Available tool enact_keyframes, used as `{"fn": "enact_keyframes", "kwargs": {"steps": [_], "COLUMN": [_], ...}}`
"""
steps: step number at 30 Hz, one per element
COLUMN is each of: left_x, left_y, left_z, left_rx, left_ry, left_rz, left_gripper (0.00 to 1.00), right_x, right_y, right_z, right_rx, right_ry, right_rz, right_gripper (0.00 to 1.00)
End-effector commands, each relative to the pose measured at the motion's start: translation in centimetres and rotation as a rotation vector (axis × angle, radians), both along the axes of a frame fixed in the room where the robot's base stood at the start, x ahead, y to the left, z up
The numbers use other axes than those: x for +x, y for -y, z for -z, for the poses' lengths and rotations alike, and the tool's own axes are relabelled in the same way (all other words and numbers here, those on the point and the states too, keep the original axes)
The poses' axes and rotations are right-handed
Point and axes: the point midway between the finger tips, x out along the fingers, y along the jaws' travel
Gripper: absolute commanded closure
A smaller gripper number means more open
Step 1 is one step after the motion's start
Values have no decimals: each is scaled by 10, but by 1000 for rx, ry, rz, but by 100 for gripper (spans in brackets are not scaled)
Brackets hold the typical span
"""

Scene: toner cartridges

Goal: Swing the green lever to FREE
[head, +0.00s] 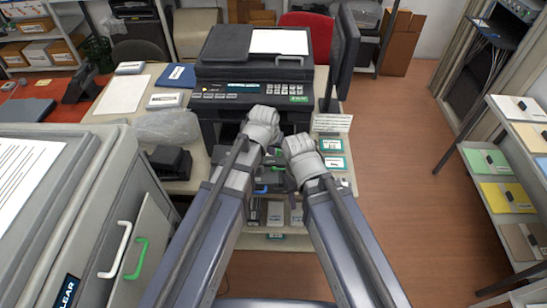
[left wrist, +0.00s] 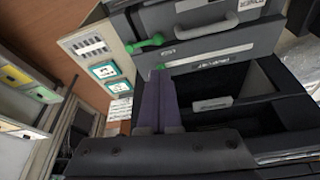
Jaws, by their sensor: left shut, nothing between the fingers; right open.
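In the left wrist view a green lever (left wrist: 145,44) sits on the front of the dark printer, beside a pale grey handle (left wrist: 207,27). In the head view my arms cover most of the printer (head: 255,75) front, and only small bits of green show between the wrists. My left gripper (left wrist: 159,104) shows two purple-grey fingers shut together with nothing between them. They point towards the printer front, just short of the green lever and apart from it in the picture. My right gripper (head: 288,172) is open, low in front of the printer; its fingertips are largely hidden.
A grey cabinet (head: 60,190) at the left has its own white handle (head: 115,250) and green handle (head: 136,257). A monitor (head: 343,50) stands right of the printer. Labelled cards (head: 332,145) lie on the table's right side. Floor (head: 410,170) is clear at the right.

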Motion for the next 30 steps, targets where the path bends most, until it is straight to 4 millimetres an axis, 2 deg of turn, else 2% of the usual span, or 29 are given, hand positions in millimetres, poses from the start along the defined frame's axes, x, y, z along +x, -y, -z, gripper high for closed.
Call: {"fn": "enact_keyframes", "kwargs": {"steps": [8,22,30], "left_x": [6,29,34], "left_y": [1,5,6], "left_z": [20,83,94], "left_rx": [0,0,0], "left_ry": [-1,-1,-1], "left_rz": [0,0,0], "left_gripper": [100,100,100], "right_x": [0,0,0], "right_y": [0,0,0], "right_z": [20,83,94], "right_rx": [0,0,0], "right_ry": [0,0,0], "right_rz": [1,2,2], "right_gripper": [50,50,50]}}
